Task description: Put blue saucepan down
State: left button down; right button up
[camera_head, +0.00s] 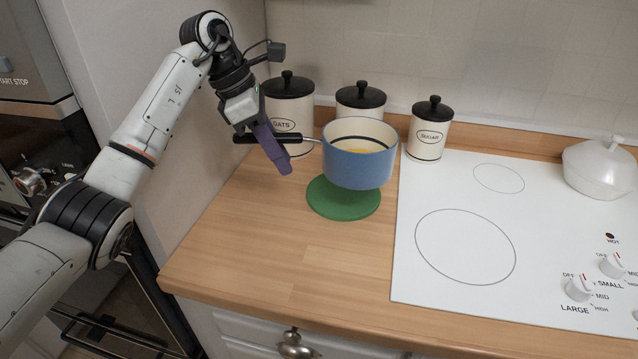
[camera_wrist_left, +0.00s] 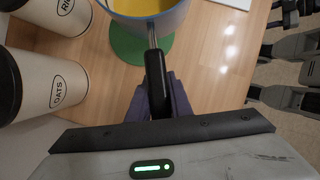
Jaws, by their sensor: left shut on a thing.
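The blue saucepan (camera_head: 358,166) has a cream inside with something yellow in it and a black handle (camera_head: 300,138). My left gripper (camera_head: 280,160) is shut on the handle, its purple fingers on either side of it. In the left wrist view the handle (camera_wrist_left: 156,80) runs between the fingers toward the pan (camera_wrist_left: 150,22). The pan appears upright, over the back part of a round green mat (camera_head: 343,204) on the wooden counter. It seems held above the mat; the exact gap is hard to tell. My right gripper is not in view.
Oats (camera_head: 289,103), a middle canister (camera_head: 360,101) and sugar (camera_head: 429,130) stand behind the pan along the wall. A white cooktop (camera_head: 480,215) lies to the right, with a white lidded pot (camera_head: 602,168). The wooden counter (camera_head: 290,255) in front is clear.

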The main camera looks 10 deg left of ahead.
pick_arm(q)
notch_tip(320, 180, down, 8)
jog(key=shift+f+p, duration=0.15)
jog(key=shift+p, duration=0.4)
jog(key=c, duration=2)
grip_release()
jog(key=shift+f, duration=0.15)
jog(key=o, duration=0.4)
jog(key=shift+s, duration=0.1)
jog(key=shift+v, duration=3.85)
